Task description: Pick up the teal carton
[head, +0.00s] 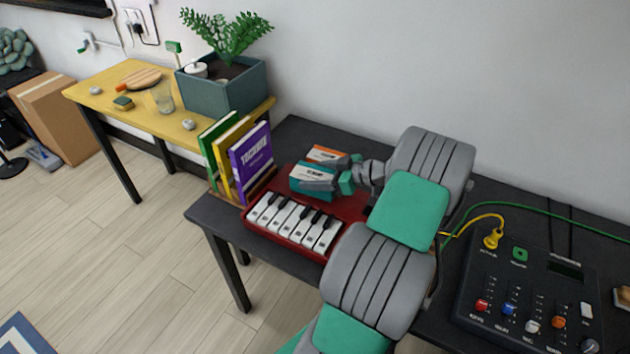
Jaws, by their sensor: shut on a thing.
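The teal carton (310,170), a small box with a white and teal face, is at the back left of the dark desk, above the red toy piano (255,229). My gripper (323,175) reaches in from the right and is shut on the teal carton. One grey finger lies across its near side; the far finger is partly hidden behind it. I cannot tell whether the carton touches what is below it.
An orange and white carton (325,153) stands close behind the teal one. Upright books (250,155) stand just left. A black mixer (530,295) with a yellow plug and green cable is at right. The yellow table (150,122) holds a planter (222,95).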

